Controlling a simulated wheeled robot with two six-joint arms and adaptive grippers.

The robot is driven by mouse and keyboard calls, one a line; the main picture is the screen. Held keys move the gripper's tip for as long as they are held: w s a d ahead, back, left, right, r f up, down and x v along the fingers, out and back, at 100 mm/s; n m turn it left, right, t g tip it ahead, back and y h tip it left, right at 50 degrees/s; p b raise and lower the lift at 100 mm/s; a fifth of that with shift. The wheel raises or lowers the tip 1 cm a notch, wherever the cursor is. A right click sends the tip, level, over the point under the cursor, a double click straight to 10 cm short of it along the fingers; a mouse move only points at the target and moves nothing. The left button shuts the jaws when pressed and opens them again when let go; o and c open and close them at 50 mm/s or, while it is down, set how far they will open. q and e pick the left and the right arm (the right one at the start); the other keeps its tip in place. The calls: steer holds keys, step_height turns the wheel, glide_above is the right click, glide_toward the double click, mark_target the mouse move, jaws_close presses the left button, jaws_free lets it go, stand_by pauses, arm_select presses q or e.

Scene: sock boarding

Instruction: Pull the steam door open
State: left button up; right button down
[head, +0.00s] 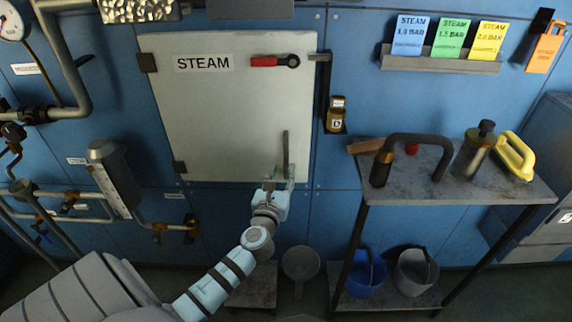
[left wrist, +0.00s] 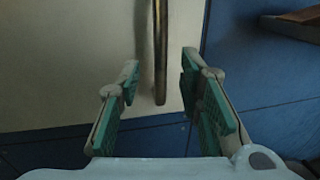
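The steam door (head: 228,115) is a pale flat panel labelled STEAM, with hinges on its left edge. It looks closed against the blue wall. A red-handled latch (head: 272,61) lies level near its top right. A dark upright bar handle (head: 285,152) is at its lower right. My left gripper (head: 277,184) is at the lower end of this handle. In the left wrist view the gripper (left wrist: 158,85) is open, with the handle (left wrist: 160,50) between its two teal-padded fingers and a gap on each side. The door (left wrist: 70,60) fills the area behind. My right gripper is not in view.
A grey shelf table (head: 470,200) stands to the right, with tools on top and blue and grey buckets (head: 365,275) below. Pipes and a gauge (head: 12,22) are on the left. A card rack (head: 440,61) hangs at upper right.

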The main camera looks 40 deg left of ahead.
mark_target(285, 163)
arm_select(q)
steer(key=b+x, duration=0.1)
steer(key=x, duration=0.5)
steer(key=shift+s, duration=0.1)
jaws_close()
